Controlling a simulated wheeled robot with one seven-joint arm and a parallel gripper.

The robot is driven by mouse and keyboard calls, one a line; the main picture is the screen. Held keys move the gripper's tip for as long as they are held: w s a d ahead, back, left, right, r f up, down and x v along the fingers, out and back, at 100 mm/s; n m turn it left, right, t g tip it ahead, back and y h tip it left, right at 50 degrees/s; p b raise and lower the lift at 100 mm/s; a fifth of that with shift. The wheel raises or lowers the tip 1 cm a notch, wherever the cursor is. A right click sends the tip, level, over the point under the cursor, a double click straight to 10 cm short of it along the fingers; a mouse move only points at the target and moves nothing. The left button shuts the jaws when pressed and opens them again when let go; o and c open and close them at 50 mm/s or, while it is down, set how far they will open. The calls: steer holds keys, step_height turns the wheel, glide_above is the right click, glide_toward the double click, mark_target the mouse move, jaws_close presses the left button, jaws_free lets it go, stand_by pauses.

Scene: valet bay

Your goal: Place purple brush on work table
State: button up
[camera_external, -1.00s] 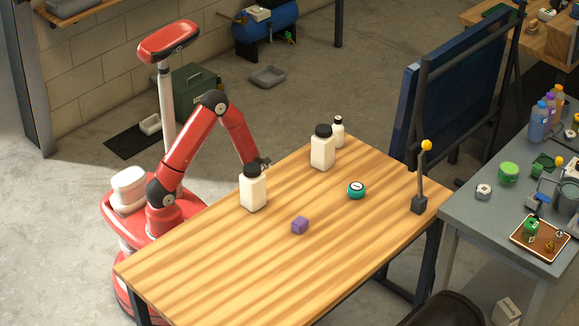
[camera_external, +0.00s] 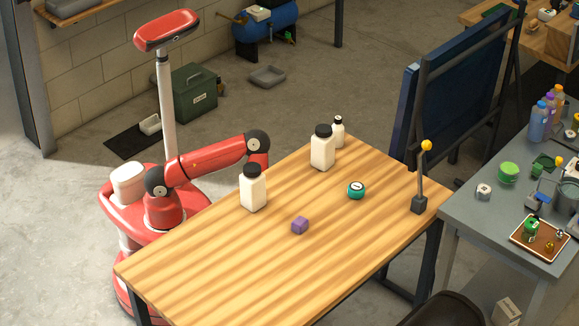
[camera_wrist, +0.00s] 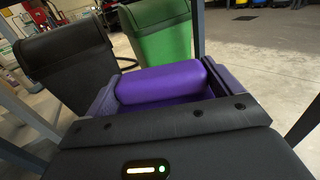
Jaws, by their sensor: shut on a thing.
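The purple brush (camera_wrist: 162,84) shows in the wrist view as a rounded purple body held across my gripper (camera_wrist: 166,90). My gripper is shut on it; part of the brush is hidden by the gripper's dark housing. In the external view my gripper and the brush are hidden behind the far edge of the wooden work table (camera_external: 200,262), with my forearm bent down there.
The table's front left is clear. A green bin (camera_wrist: 160,30) shows in the wrist view.

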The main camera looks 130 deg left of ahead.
steer(key=shift+w+d+r+m+g+h, duration=0.15)
steer(key=shift+d+r+m+g+h, duration=0.1)
steer(key=shift+m+g+h, duration=0.2)
steer(key=shift+d+r+m+g+h, duration=0.1)
steer(key=shift+r+m+g+h, duration=0.05)
steer(key=shift+m+g+h, duration=0.85)
steer(key=shift+f+m+g+h, duration=0.2)
steer(key=shift+m+g+h, duration=0.3)
steer(key=shift+h, duration=0.35)
steer(key=shift+a+f+m+g+h, duration=0.25)
steer(key=shift+a+h, duration=0.05)
steer(key=shift+a, duration=0.1)
steer(key=shift+d, duration=0.1)
